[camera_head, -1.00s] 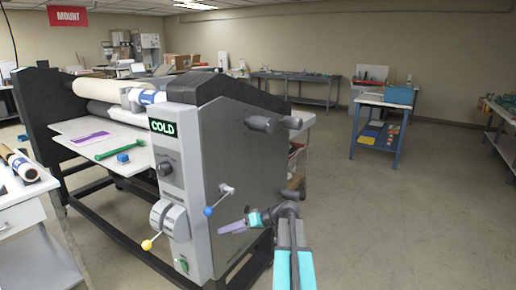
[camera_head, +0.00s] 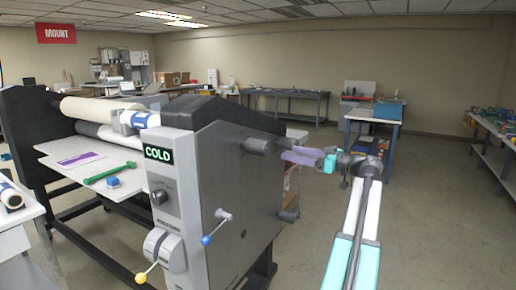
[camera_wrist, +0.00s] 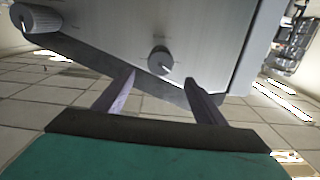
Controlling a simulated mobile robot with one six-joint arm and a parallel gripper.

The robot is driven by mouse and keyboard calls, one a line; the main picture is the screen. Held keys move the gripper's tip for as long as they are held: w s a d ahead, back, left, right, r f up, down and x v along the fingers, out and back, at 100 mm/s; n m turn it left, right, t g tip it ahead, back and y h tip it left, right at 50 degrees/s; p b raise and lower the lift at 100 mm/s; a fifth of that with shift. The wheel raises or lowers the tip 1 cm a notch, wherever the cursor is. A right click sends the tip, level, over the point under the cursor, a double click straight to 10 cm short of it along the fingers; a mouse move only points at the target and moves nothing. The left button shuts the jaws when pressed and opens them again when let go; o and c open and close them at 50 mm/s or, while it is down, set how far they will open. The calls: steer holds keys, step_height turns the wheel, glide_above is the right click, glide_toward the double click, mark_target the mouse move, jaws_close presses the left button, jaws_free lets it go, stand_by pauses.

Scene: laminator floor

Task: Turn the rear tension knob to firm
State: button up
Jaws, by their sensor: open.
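The laminator's grey side panel (camera_head: 232,165) carries two tension knobs. In the head view the front knob (camera_head: 258,146) shows clearly; the rear one is hard to make out near my gripper. My gripper (camera_head: 290,156) is beside the panel, its purple fingers pointing left toward it. In the wrist view, which looks upside down, one round knob (camera_wrist: 160,61) is beyond the gap between my open fingers (camera_wrist: 157,95). A second knob (camera_wrist: 36,18), apparently the rear one, is at the upper left. Nothing is between the fingers. The knob labels are too small to read.
Open floor lies right of the machine.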

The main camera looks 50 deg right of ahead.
mark_target(260, 148)
steer(key=shift+w+a, duration=0.1)
steer(key=shift+w, duration=0.2)
steer(key=p+x, duration=0.3)
steer(key=x, duration=1)
steer(key=shift+w+a+f, duration=0.15)
steer(key=shift+w, duration=0.05)
steer(key=c, duration=1)
